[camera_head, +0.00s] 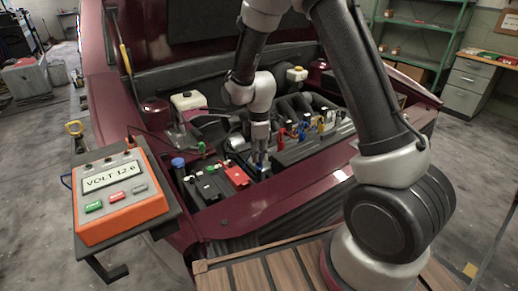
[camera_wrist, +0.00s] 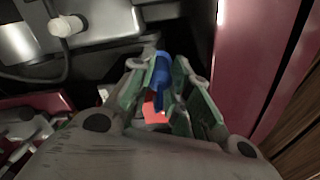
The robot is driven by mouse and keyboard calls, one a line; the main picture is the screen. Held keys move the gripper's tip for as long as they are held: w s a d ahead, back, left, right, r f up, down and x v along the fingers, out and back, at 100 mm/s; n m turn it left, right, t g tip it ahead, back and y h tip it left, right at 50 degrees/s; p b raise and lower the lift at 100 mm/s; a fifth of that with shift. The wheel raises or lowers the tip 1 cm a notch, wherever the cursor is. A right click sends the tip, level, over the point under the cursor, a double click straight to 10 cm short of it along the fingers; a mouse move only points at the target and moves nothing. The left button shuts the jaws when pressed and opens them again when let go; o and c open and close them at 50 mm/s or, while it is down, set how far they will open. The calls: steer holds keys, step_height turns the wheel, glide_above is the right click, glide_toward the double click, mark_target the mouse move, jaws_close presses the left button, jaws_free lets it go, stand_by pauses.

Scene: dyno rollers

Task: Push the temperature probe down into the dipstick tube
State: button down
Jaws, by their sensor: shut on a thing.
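My gripper (camera_head: 260,148) points down into the engine bay of a dark red car. In the wrist view my gripper (camera_wrist: 161,78) is shut on a blue piece (camera_wrist: 160,68), which looks like the temperature probe's handle. Its blue end also shows below the fingers in the head view (camera_head: 259,166). The probe's lower part and tip are hidden. I cannot make out the dipstick tube, nor tell whether the probe is in it.
A black battery (camera_head: 207,187) with a red cover (camera_head: 237,175) stands left of my gripper. Several coloured pieces stand along the engine to the right. The car's front edge (camera_head: 275,205) lies nearer. An orange voltmeter (camera_head: 120,195) showing 12.6 is at the left.

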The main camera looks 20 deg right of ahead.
steer(key=shift+f, duration=0.25)
steer(key=c, duration=1.3)
jaws_free()
steer(key=shift+o, duration=0.2)
steer(key=shift+r, duration=0.15)
step_height(320, 180, up, 12)
